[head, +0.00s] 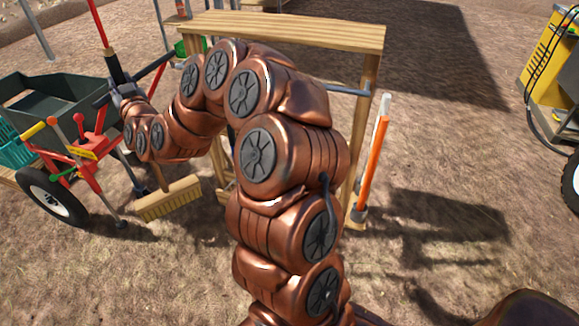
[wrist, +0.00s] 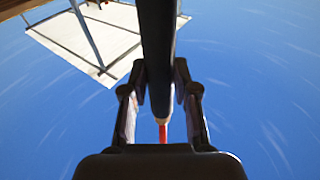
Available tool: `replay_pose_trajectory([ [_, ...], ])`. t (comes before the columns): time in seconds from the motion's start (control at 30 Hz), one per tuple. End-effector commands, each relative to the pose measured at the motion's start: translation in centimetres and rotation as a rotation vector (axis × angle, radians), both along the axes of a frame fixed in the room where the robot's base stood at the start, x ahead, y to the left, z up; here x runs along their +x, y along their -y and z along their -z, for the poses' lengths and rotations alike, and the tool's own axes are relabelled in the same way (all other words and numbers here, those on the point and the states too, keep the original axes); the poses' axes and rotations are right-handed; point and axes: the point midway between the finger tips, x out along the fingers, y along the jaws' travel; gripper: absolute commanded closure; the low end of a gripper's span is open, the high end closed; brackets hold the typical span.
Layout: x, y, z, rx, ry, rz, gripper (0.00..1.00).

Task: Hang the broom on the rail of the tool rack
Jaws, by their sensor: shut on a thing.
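The broom (head: 168,198) is left of centre in the head view, its handle tilted and its wide tan bristle head low, near the ground. Its red upper handle (head: 97,22) rises above my gripper (head: 118,92). My gripper is shut on the dark part of the handle. In the wrist view the dark handle (wrist: 158,50) runs between the fingers of my gripper (wrist: 162,105). The wooden tool rack (head: 290,30) stands behind my arm. Its grey-blue rail (head: 348,89) shows at the right; my arm hides its middle. Whether the broom touches the rail is unclear.
Tools with an orange handle (head: 374,160) and a white handle stand at the rack's right end. A dark green cart (head: 55,100) with red parts and a wheel (head: 52,197) stands close left of the broom. Yellow equipment (head: 550,60) is far right. Front ground is clear.

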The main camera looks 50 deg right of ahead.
Motion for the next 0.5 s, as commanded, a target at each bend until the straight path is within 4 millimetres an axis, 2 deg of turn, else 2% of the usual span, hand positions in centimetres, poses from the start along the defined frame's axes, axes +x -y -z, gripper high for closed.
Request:
replay_pose_trajectory([
  [0.03, -0.6, 1.1, 1.2, -0.001, 0.003, 0.025, 1.00],
  [0.5, -6.2, 10.5, 6.8, 0.009, -0.022, 0.258, 1.00],
])
